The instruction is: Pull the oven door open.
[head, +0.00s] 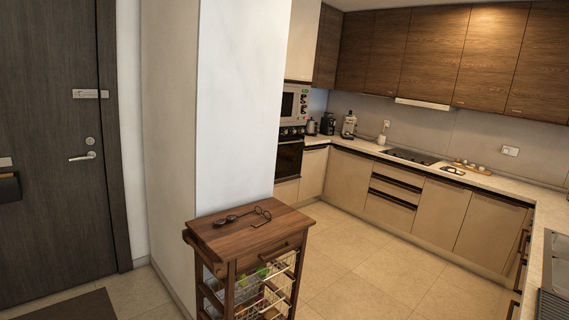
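The black-fronted oven (289,158) is built into a tall cabinet at the far left of the kitchen, below a microwave (295,104). Its door looks shut. The white pillar wall in the foreground hides the oven's left part. The oven is well away from the camera, across the tiled floor. My gripper does not show in the head view.
A wooden trolley (236,232) with glasses on top and wire baskets stands against the white pillar (240,100), in front of the oven side. Tiled floor (370,270) is clear between trolley and cabinets. A counter with a sink (560,262) runs along the right. A dark door (55,140) is at left.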

